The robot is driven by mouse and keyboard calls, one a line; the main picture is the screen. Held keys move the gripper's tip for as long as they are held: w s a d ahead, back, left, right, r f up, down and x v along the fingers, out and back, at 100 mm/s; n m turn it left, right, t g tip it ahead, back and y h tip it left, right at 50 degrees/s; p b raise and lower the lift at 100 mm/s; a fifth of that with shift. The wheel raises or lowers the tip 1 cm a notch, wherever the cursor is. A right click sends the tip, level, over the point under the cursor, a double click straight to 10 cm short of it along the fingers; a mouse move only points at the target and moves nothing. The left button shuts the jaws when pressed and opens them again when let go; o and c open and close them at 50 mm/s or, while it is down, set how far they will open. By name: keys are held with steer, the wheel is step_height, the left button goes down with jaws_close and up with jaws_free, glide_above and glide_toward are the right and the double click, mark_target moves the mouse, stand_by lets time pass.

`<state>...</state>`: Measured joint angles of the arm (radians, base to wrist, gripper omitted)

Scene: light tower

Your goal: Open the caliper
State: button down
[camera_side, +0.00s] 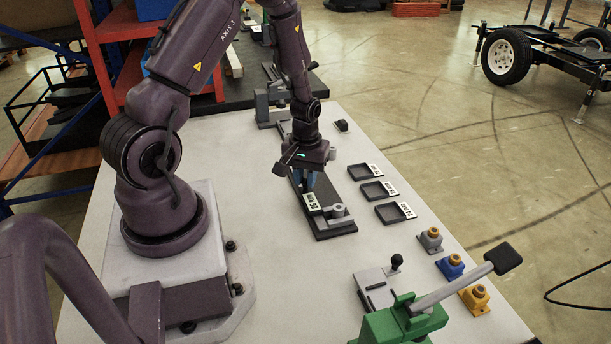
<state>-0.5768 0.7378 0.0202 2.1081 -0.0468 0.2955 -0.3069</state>
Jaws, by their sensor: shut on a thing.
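A long dark base plate (340,228) lies on the white table, with a grey post and block at its near end and a white label on its side. It appears to be the caliper, though its details are small in this view. My gripper (309,186) points down over the middle to far part of this plate. Its blue fingers are down at the plate and shut on a part there. The fingers and gripper body hide the held part and the far end of the plate.
Three shallow black labelled trays (378,191) lie right of the plate. Grey (430,239), blue (450,266) and yellow (474,298) blocks stand nearer. A green lever device (405,322) and a grey fixture (377,287) are at the front. A grey fixture (268,106) stands behind.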

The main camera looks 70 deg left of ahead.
steer(key=shift+a, duration=1.45)
steer(key=c, duration=1)
jaws_free()
step_height(320, 180, up, 13)
